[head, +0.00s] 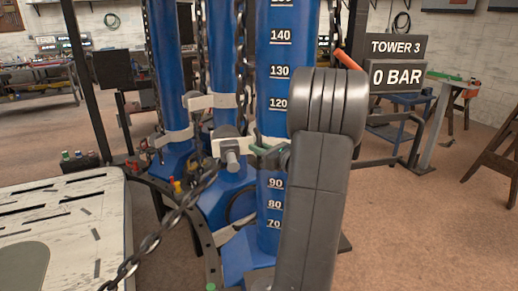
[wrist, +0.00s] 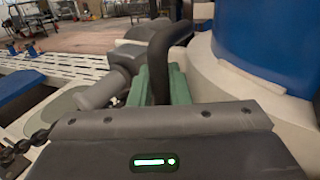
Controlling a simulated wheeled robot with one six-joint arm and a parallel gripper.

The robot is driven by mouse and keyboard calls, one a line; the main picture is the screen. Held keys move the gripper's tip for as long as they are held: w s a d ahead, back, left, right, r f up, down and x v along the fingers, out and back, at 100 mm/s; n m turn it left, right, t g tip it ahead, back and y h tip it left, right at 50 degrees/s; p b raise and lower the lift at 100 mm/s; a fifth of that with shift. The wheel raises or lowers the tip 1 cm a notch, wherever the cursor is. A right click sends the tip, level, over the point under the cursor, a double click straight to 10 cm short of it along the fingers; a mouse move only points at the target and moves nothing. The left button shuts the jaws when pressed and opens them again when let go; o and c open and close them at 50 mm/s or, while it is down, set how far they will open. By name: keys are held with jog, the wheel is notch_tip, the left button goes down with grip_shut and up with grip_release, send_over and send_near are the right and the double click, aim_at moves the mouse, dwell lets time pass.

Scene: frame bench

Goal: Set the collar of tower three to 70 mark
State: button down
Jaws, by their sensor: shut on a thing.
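Tower three (head: 271,208) is the blue column at right, with a white scale; the 70, 80 and 90 marks show below the collar, and 120 and up above it. Its white collar (wrist: 232,78) rings the column between the 90 and 120 marks; my arm partly hides it in the head view. A grey cylindrical knob (head: 232,158) sits at the collar's left side. My gripper (head: 268,149) is at the collar; in the wrist view its green fingers (wrist: 160,88) are shut on a dark bent handle (wrist: 172,36) beside the collar.
A chain (head: 160,235) slants across the front left. A sign (head: 398,61) reads TOWER 3, 0 BAR. A white slotted bench (head: 85,215) stands at left. Open floor lies right.

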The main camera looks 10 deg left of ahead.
notch_tip(320, 180, down, 40)
jog(key=b, duration=2.6)
jog(key=shift+b, duration=0.3)
jog(key=shift+r, duration=0.1)
jog(key=c, duration=1.4)
grip_release()
jog(key=shift+d, duration=0.15)
jog(key=p+v, duration=0.1)
jog(key=v, duration=1.2)
jog(key=shift+s+d+p, duration=0.2)
jog(key=shift+s+p, duration=0.1)
